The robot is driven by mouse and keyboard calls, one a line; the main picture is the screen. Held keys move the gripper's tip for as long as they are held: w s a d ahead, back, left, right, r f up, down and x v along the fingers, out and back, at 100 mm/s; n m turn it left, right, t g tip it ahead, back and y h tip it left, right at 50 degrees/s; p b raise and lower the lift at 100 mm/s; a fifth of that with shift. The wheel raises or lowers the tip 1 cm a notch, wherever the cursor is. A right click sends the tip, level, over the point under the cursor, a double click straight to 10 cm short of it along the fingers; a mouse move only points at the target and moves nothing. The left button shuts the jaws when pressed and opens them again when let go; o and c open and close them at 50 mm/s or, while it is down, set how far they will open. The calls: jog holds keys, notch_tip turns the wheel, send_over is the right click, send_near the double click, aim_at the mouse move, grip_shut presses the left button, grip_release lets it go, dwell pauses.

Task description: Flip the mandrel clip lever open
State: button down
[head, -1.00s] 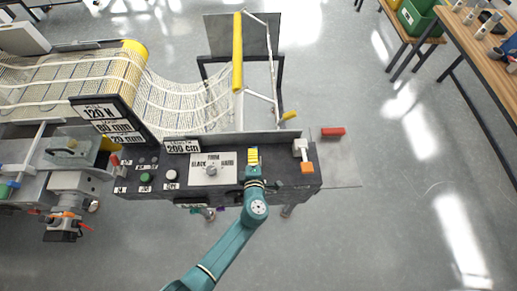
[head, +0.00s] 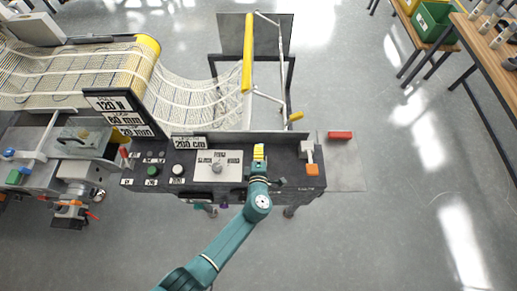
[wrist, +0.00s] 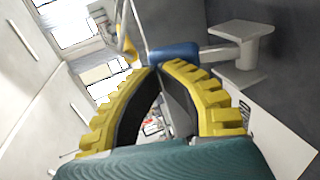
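The likely mandrel clip lever is a small yellow piece (head: 295,116) at the near end of a white rod, beyond the dark control panel. It seems to be the yellow piece (wrist: 131,50) past the fingertips in the wrist view. My gripper (head: 258,152) is above the panel's far edge, left of and nearer than that piece, and apart from it. In the wrist view its yellow ribbed fingers (wrist: 158,67) come together at the tips, with nothing seen between them.
A red block (head: 340,135) lies farther right. A blue block (wrist: 173,52) shows close beyond the fingertips. A long yellow bar (head: 247,60) and mesh (head: 195,95) lie behind the panel.

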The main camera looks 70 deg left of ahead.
jog(key=r+p+v, duration=0.1)
jog(key=p+v, duration=0.2)
jog(key=v, duration=0.3)
jog(key=a+r+p+v, duration=0.1)
jog(key=r+p+v, duration=0.1)
jog(key=v, duration=0.5)
jog(key=shift+d+p, duration=0.35)
jog(key=shift+p, duration=0.15)
jog(key=shift+r, duration=0.1)
